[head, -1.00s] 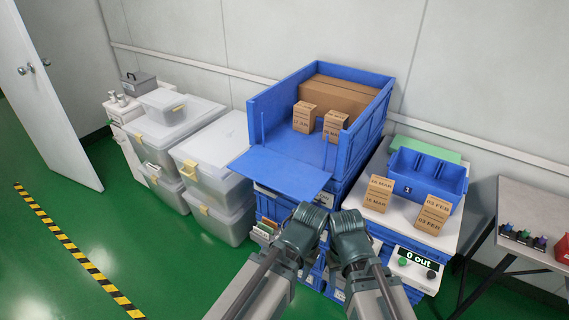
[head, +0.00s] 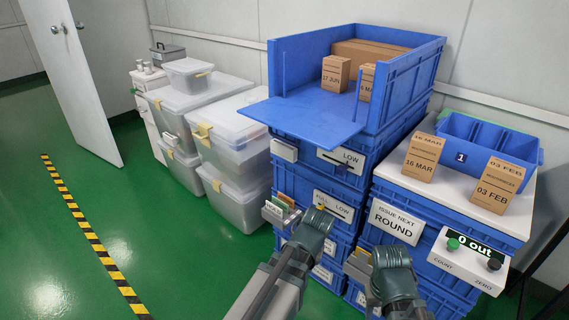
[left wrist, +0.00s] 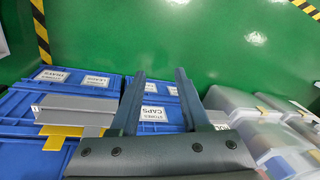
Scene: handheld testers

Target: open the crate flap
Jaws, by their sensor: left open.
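The blue top crate (head: 413,85) is open at the front. Its flap (head: 305,112) lies folded out, roughly level, jutting over the front of the stack. Two brown cartons, the 17 JUN carton (head: 335,73) and a second one (head: 366,80), stand just behind it. My left gripper (head: 319,214) is below the flap, in front of the lower crates, apart from the flap. In the left wrist view its two fingers (left wrist: 160,85) are spread with nothing between them. My right gripper (head: 388,258) is low in front of the stack; its fingertips are hidden.
Labelled blue crates (head: 292,184) form the stack below. A grey card holder (head: 279,212) sticks out at its front. Clear tubs (head: 232,140) stand left.

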